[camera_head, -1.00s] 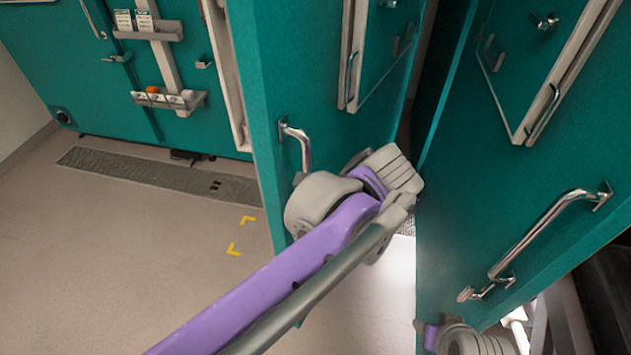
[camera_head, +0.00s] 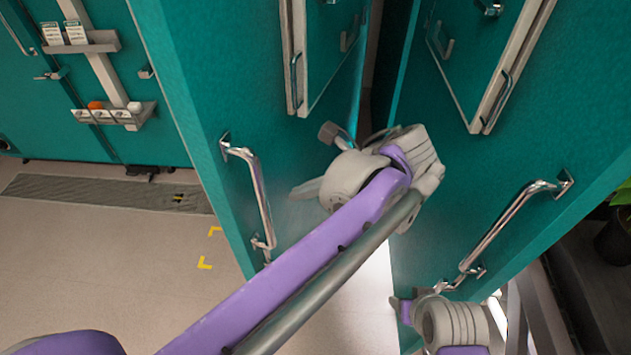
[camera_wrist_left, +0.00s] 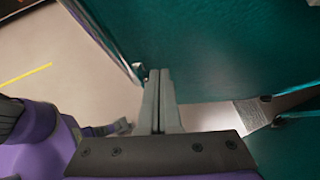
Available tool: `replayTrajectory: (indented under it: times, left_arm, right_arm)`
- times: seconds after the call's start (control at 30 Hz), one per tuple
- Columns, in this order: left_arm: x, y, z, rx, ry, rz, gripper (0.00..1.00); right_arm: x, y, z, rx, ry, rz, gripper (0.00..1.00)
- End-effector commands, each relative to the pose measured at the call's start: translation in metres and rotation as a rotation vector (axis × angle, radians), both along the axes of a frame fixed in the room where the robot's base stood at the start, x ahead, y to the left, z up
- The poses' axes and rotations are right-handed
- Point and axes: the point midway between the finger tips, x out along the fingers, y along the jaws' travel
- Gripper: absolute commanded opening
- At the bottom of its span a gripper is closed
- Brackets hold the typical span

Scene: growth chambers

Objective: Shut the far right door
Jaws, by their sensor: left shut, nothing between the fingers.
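Two teal doors stand ajar in the head view with a narrow gap between them. The left one (camera_head: 215,95) has a long steel handle (camera_head: 255,190); the right one (camera_head: 480,165) has a slanted steel handle (camera_head: 515,225). I cannot tell for certain which is the far right door. My left arm reaches across the left door's lower part. My left gripper (camera_head: 303,189) is mostly hidden behind its wrist, near that door's face, right of its handle. In the left wrist view its fingers (camera_wrist_left: 160,85) are together and empty, before a teal door face (camera_wrist_left: 215,45). My right gripper is hidden.
My right arm shows at the bottom, by the right door's lower edge. A teal wall with a rack (camera_head: 110,115) stands at back left, above a floor grate (camera_head: 90,192). Free floor with yellow marks (camera_head: 205,263) lies left. A potted plant (camera_head: 620,215) is at right.

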Motion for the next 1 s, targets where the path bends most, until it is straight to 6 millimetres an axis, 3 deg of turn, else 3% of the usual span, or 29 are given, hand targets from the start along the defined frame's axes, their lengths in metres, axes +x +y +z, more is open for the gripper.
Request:
replayTrajectory:
  times: [0.17,0.4,1.0]
  left_arm:
    - [0.009,0.028,-0.026,0.001,0.0,0.003,0.0]
    - [0.019,0.057,-0.024,-0.001,-0.002,0.002,0.0]
    - [0.023,0.068,-0.024,-0.001,-0.001,-0.004,0.0]
  right_arm:
    - [0.0,0.0,0.001,0.0,-0.001,0.0,0.55]
    - [0.003,0.0,0.008,0.0,-0.005,0.0,0.55]
    - [0.003,0.0,0.009,0.0,-0.005,0.0,0.55]
